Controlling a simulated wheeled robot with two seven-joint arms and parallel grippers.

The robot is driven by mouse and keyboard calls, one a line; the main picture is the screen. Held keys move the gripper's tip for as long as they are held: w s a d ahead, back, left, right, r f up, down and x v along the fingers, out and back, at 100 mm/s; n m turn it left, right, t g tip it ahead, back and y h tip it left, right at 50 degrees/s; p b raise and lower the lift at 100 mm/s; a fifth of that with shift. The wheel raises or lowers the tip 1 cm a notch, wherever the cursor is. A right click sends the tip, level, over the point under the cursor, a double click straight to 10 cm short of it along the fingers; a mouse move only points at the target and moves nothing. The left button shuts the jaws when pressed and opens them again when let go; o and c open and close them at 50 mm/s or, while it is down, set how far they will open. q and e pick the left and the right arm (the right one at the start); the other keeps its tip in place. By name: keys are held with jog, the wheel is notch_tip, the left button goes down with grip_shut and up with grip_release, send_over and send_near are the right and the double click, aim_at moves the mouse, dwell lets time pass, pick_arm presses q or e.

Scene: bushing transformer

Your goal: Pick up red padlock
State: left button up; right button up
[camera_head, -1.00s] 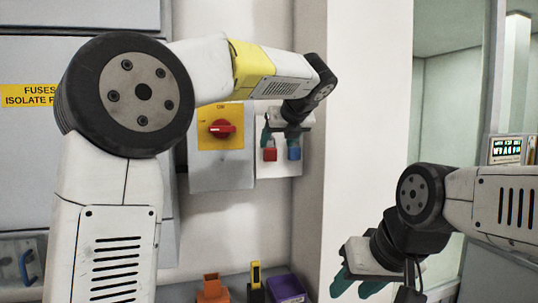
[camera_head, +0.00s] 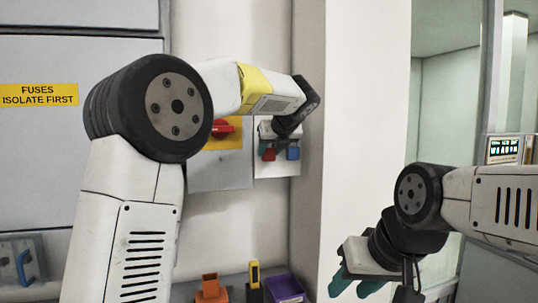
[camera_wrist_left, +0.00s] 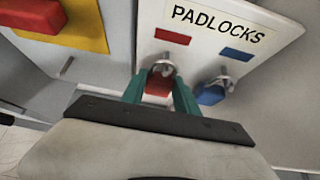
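The red padlock (camera_wrist_left: 158,83) hangs from a hook on a white panel labelled PADLOCKS (camera_wrist_left: 252,70). It also shows in the head view (camera_head: 269,155). My left gripper (camera_wrist_left: 160,88) is at the panel, with its green fingers on either side of the red padlock. The fingers look open around it; I cannot tell whether they touch it. The blue padlock (camera_wrist_left: 211,94) hangs on the hook to the right, outside the fingers. My right gripper (camera_head: 354,286) is open and empty at the lower right of the head view.
A yellow switch plate with a red handle (camera_head: 224,129) sits left of the padlock panel, partly behind my left arm. Below are an orange holder (camera_head: 210,290), a yellow and black tool (camera_head: 254,275) and a purple bin (camera_head: 286,288). A wall corner stands just right of the panel.

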pick_arm(q)
grip_shut()
jog(key=shift+r, duration=0.1)
jog(key=s+d+r, duration=0.1)
jog(key=s+d, duration=0.1)
jog(key=s, duration=0.6)
jog(key=s+d+r, duration=0.1)
jog(key=s+d, duration=0.2)
jog(key=s, duration=0.6)
jog(key=shift+d+r, duration=0.25)
jog(key=shift+d, duration=0.05)
jog(key=shift+s, duration=0.1)
jog(key=shift+s, duration=0.1)
jog(key=s+d, duration=0.2)
jog(key=s, duration=0.4)
jog(key=shift+s, duration=0.25)
dwell(0.5)
